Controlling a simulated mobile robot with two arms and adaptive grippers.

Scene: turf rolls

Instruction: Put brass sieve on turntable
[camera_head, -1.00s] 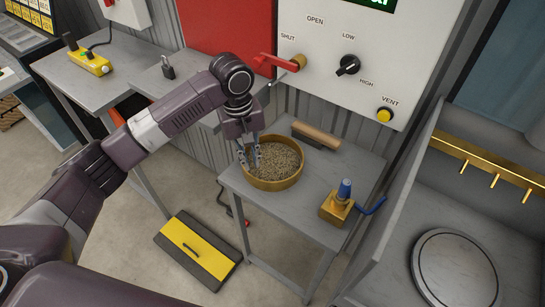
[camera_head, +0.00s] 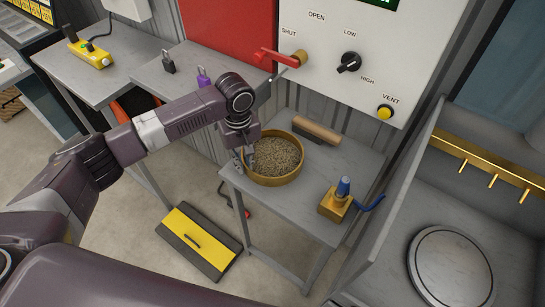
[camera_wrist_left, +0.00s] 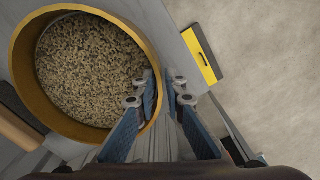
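The brass sieve (camera_head: 274,179) is a round, shallow brass ring holding grainy brown material. It stands on the small grey table's left part. My left gripper (camera_head: 243,160) is at its left rim, pointing down. In the left wrist view, my left gripper (camera_wrist_left: 162,82) has its fingers apart, with the sieve's rim (camera_wrist_left: 152,55) at the gap: one finger on the inner side, one outside. I cannot tell whether either finger touches the rim. The turntable (camera_head: 451,268), a round grey disc, lies bare in the grey bay at right. My right gripper is out of view.
The small grey table (camera_head: 300,217) also holds a wooden-handled tool (camera_head: 317,131) behind the sieve and a brass block with a blue top (camera_head: 338,201). The bay's raised side wall and a brass rail with pegs (camera_head: 480,160) border the turntable.

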